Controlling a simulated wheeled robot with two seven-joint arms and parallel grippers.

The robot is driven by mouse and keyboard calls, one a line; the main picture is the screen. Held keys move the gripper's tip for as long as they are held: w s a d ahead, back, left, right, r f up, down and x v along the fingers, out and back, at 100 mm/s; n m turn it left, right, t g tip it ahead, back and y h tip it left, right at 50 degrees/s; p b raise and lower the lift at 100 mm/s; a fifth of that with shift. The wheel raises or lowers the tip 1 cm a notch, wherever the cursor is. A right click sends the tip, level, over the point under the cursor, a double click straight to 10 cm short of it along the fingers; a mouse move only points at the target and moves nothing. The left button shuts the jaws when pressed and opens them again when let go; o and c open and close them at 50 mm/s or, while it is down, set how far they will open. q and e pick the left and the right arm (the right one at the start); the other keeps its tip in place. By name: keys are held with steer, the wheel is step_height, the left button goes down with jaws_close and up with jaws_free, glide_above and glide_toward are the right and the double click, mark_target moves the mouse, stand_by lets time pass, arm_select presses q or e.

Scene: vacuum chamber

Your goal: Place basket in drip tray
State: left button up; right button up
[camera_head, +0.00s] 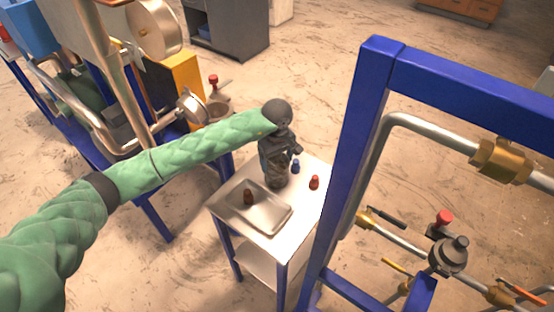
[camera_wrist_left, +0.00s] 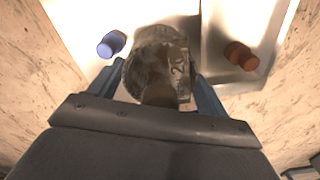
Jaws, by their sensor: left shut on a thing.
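My left gripper (camera_head: 276,180) is over the small white table, just behind the drip tray. It is shut on a round, mottled grey-brown metal piece (camera_wrist_left: 158,55), which I take to be the basket; raised marks show on its side. In the left wrist view the gripper's fingers (camera_wrist_left: 157,88) lie on both sides of it. In the head view I cannot tell it apart from the dark gripper. The shallow metal drip tray (camera_head: 268,216) lies on the table, with a small brown-red piece (camera_head: 248,197) in it. My right gripper is not in view.
A small blue piece (camera_head: 296,167) and a red one (camera_head: 314,183) stand on the table (camera_head: 312,168) right of my gripper. A blue frame (camera_head: 364,110) with pipes and valves rises close on the right. Piping and a yellow box (camera_head: 187,75) stand on the left.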

arm_select(q)
steer(key=o, duration=1.7)
steer(key=shift+f, duration=0.1)
steer(key=shift+r, duration=0.2)
